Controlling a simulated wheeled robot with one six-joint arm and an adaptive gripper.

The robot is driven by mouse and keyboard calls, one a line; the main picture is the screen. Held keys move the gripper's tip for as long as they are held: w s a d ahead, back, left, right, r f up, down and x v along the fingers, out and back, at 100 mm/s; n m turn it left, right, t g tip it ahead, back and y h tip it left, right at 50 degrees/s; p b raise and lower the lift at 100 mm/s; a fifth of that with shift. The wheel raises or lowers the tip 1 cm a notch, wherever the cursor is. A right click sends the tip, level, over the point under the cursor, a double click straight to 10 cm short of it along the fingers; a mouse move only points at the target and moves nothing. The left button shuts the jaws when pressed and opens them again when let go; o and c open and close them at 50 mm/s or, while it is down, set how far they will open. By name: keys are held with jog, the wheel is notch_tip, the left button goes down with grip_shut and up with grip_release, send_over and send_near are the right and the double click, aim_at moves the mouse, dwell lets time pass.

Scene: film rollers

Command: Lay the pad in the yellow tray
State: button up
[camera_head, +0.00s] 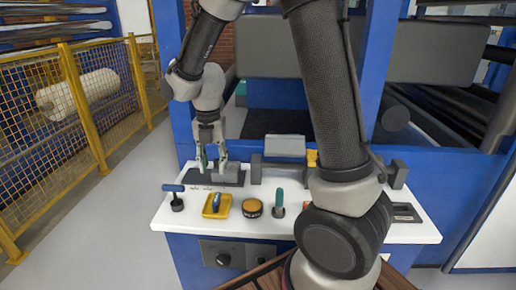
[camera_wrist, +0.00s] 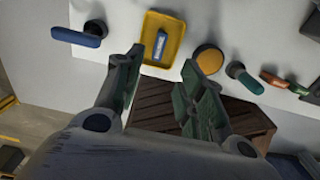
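The yellow tray (camera_head: 217,212) lies on the white worktop, left of centre near the front edge. A small blue block with a pale label (camera_wrist: 160,45), which may be the pad, lies inside the tray; it also shows in the head view (camera_head: 216,200). In the wrist view the yellow tray (camera_wrist: 176,60) is beyond my fingertips. My gripper (camera_head: 212,166) is open, above the worktop behind the tray and apart from it. In the wrist view my gripper (camera_wrist: 163,60) has widely spread fingers with nothing between them.
A blue-handled tool (camera_head: 175,197) stands left of the tray. A round orange-topped puck (camera_head: 252,208) and a green-handled tool (camera_head: 279,202) are to its right. A grey roller fixture (camera_head: 284,165) stands behind. My arm hides part of the right side.

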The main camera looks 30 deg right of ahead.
jog(key=s+d+r+m+t, duration=0.2)
jog(key=s+d+r+m, duration=0.5)
jog(key=s+m, duration=0.3)
jog(key=s+d+r+m+t, duration=0.2)
jog(key=s+d+r+m, duration=0.5)
jog(key=m, duration=1.2)
jog(key=s+r, duration=0.1)
jog(key=s, duration=0.3)
jog(key=shift+d+r, duration=0.3)
jog(key=shift+d, duration=0.1)
